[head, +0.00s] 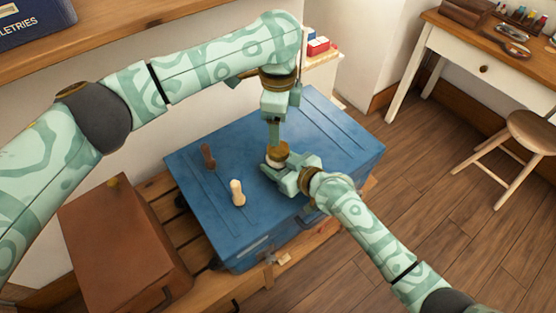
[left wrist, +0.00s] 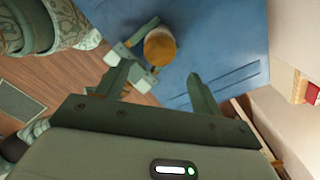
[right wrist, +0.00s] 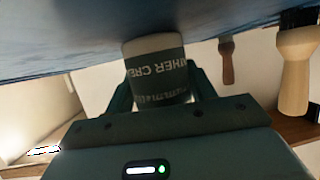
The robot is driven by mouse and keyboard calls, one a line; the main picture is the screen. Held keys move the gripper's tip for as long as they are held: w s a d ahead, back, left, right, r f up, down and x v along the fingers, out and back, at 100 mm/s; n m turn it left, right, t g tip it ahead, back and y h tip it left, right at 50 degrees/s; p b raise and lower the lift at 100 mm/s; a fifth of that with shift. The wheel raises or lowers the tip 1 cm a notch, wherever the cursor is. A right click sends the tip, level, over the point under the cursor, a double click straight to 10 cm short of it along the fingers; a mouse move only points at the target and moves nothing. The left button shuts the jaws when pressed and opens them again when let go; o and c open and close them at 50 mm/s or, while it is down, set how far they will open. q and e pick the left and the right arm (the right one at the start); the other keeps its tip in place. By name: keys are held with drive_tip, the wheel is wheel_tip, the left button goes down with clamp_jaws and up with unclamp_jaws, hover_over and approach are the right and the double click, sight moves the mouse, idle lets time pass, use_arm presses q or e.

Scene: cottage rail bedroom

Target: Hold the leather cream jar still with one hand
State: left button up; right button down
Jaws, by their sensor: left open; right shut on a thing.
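The leather cream jar (head: 278,152) has a gold-brown lid and stands on the blue trunk (head: 330,130). Its dark label and white base show upside down in the right wrist view (right wrist: 157,72). My right gripper (head: 275,168) is shut on the jar, its fingers on both sides of the body. My left gripper (head: 274,145) points down from above, close over the lid. In the left wrist view its fingers (left wrist: 158,85) are spread apart and empty, with the round lid (left wrist: 160,46) just beyond their tips. Contact between them is not visible.
A pale-handled brush (head: 237,193) and a dark brown-handled one (head: 208,157) stand on the trunk, left of the jar. A brown case (head: 115,235) sits on the slatted bench at left. The trunk's right side is bare. A desk (head: 485,65) and stool (head: 530,135) stand at right.

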sight(278, 148)
use_arm(q)
drive_tip(key=m, duration=0.9)
drive_tip(key=shift+d+m, duration=0.1)
drive_tip(key=shift+m, duration=0.3)
drive_tip(key=m, duration=0.2)
drive_tip(key=shift+m, duration=0.3)
drive_tip(key=m, duration=0.5)
drive_tip(key=shift+f, duration=0.15)
drive_tip(key=shift+m, duration=0.3)
wheel_tip(278, 148, down, 8)
drive_tip(key=shift+r, duration=0.1)
